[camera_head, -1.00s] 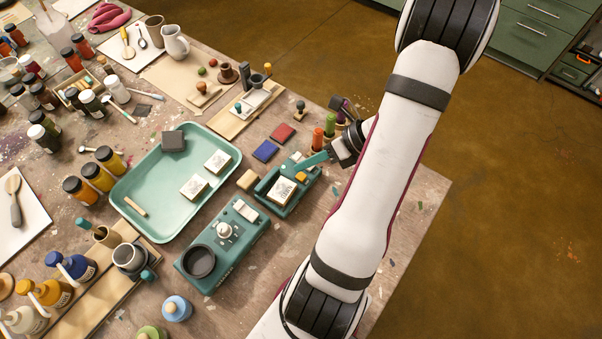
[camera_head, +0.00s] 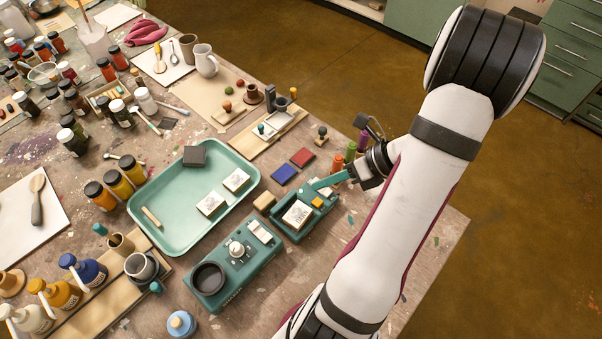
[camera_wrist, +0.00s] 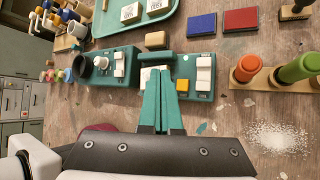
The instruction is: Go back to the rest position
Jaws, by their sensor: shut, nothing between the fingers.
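My gripper (camera_head: 322,183) is at the right part of the table in the head view, over the small teal device (camera_head: 318,223) that bears a white stamped block (camera_head: 297,214). Its teal fingers (camera_wrist: 163,100) are closed together in the wrist view, with nothing between them. In that view they cover part of the small teal device (camera_wrist: 183,85) and the white block. From these frames I cannot tell how high the fingertips are above the device.
A teal scale-like device (camera_head: 209,304) with a dark round dish and a teal tray (camera_head: 176,244) stand to the left. Blue (camera_head: 284,174) and red (camera_head: 302,157) pads lie behind. Orange and green stamps (camera_wrist: 249,67) stand close to the gripper's right. Open floor lies beyond the table's right edge.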

